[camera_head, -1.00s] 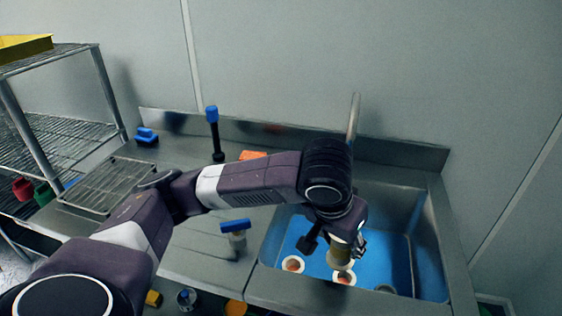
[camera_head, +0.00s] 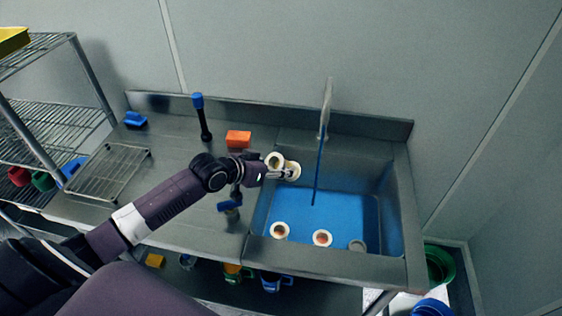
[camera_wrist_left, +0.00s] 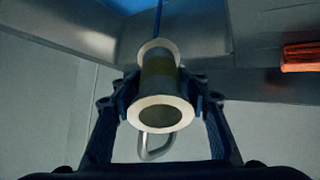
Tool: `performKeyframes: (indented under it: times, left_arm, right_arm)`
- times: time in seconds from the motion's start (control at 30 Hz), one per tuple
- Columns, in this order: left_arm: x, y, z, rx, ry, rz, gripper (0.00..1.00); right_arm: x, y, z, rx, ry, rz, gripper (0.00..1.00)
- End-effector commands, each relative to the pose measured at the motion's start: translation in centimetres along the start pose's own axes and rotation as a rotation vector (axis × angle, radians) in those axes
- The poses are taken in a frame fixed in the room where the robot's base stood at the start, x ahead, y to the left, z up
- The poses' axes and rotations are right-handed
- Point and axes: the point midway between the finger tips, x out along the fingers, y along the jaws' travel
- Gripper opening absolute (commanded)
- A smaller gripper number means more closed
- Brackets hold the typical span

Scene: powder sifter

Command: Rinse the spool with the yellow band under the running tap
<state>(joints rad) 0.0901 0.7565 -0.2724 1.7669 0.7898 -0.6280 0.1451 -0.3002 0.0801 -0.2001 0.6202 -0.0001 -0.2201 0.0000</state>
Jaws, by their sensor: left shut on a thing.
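My left gripper (camera_head: 284,173) is shut on a white spool (camera_head: 274,160), held above the left side of the sink. In the left wrist view the spool (camera_wrist_left: 160,115) sits between both fingers (camera_wrist_left: 161,98), with a dull yellow band (camera_wrist_left: 158,68) round its middle. The tap (camera_head: 326,105) stands at the sink's back. A thin blue water stream (camera_head: 317,175) falls from it, to the right of the spool and apart from it in the head view. In the left wrist view the stream (camera_wrist_left: 158,15) passes behind the spool's far end. My right gripper is not in view.
Several other spools (camera_head: 322,238) stand along the front of the blue-floored sink (camera_head: 345,215). An orange block (camera_head: 238,139), a blue-topped post (camera_head: 200,115) and a wire rack (camera_head: 108,172) are on the counter left of it. A wire shelf (camera_head: 50,110) stands far left.

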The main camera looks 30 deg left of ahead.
Motion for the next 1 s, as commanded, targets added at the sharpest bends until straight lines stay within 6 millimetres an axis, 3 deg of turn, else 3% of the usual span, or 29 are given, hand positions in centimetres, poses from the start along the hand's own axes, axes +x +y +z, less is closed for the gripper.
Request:
performKeyframes:
  times: [1.0]
  left_arm:
    - [8.5, 1.5, -3.5, -0.002, 0.007, 0.003, 0.10]
  right_arm:
    - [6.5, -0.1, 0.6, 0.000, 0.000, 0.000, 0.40]
